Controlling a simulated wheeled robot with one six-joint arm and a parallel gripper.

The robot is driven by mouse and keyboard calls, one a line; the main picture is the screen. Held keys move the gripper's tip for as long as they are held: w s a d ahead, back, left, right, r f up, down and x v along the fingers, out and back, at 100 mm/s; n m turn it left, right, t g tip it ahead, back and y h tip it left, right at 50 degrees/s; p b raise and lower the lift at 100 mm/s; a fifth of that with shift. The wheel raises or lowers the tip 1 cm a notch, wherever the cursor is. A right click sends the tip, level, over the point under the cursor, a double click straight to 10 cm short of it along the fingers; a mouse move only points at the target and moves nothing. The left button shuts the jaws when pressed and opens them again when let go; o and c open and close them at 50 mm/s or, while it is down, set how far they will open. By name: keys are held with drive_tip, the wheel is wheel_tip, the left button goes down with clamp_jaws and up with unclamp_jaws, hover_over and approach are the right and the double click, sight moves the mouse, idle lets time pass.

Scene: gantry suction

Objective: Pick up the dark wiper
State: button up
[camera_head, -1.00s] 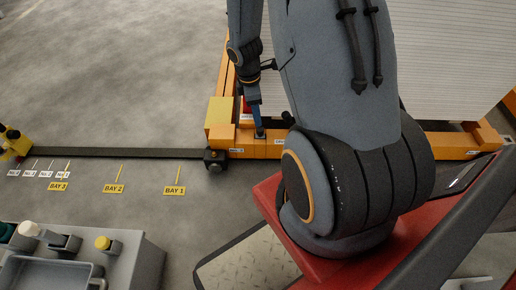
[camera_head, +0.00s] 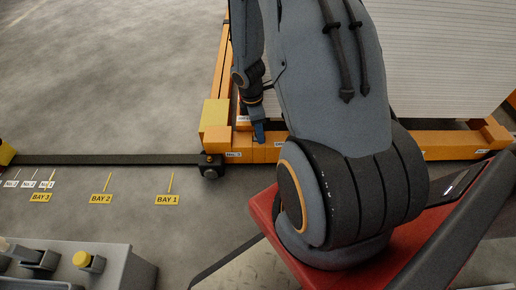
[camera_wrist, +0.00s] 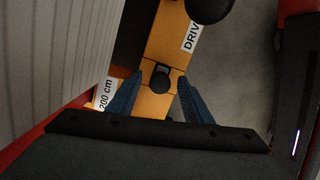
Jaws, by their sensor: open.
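A small dark round-ended piece (camera_wrist: 160,82), which looks like the dark wiper, stands on the orange beam (camera_wrist: 166,36) in the wrist view. It shows between the two blue fingers of my gripper (camera_wrist: 160,92). The fingers are apart, one on each side, and I see no contact. Its full shape and depth below the fingertips cannot be told. In the head view my gripper (camera_head: 258,132) points down at the orange beam near its left corner. The dark piece is not clearly visible there.
A white label reading 200 cm (camera_wrist: 104,94) and a ribbed pale panel (camera_wrist: 50,60) lie left of the fingers in the wrist view. In the head view a dark rail (camera_head: 110,159) ends at a wheel (camera_head: 210,167). A grey console (camera_head: 110,262) stands front left.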

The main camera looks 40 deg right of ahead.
drive_tip(key=shift+f, duration=0.6)
clamp_jaws()
drive_tip(key=shift+d, duration=0.1)
drive_tip(key=shift+r, duration=0.2)
